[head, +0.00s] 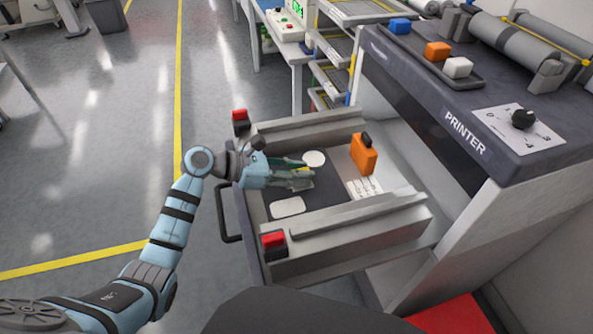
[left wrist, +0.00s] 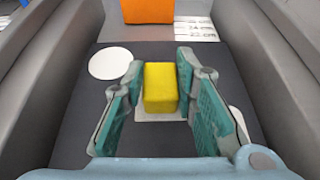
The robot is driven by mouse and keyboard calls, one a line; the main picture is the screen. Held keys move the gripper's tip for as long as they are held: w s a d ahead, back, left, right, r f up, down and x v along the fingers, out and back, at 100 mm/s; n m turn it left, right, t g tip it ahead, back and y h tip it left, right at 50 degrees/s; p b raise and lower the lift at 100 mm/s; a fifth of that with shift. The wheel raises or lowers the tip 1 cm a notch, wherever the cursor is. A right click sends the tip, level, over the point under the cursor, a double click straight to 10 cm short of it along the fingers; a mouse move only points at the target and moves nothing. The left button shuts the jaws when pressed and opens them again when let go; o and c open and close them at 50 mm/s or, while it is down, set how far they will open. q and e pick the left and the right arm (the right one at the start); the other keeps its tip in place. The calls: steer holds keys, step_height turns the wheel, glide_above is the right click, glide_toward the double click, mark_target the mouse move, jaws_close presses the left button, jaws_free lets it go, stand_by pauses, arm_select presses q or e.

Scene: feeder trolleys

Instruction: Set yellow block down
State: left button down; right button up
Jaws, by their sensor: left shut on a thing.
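The yellow block (left wrist: 160,88) is between the fingertips of my left gripper (left wrist: 158,92) in the left wrist view. My left gripper (head: 298,178) is shut on it, inside the printer's open drawer (head: 345,232). The block is over the dark drawer floor, with a pale patch (left wrist: 158,116) showing just below it. I cannot tell whether it touches the floor. In the head view the fingers mostly hide the block. My right gripper is not in view.
A white disc (head: 314,158) and a white rounded patch (head: 287,207) mark the drawer floor. An orange block (head: 363,154) stands farther in, by a printed white label (head: 366,188). Grey drawer walls flank the gripper. Blue, orange and white blocks sit on the printer (head: 430,95).

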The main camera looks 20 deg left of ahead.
arm_select(q)
steer(key=shift+f, duration=0.15)
steer(key=c, duration=1.3)
jaws_free()
steer(key=shift+s+a+r, duration=0.1)
steer(key=shift+r, duration=0.2)
steer(key=v, duration=1.1)
steer(key=shift+s+a, duration=0.15)
steer(key=shift+a, duration=0.2)
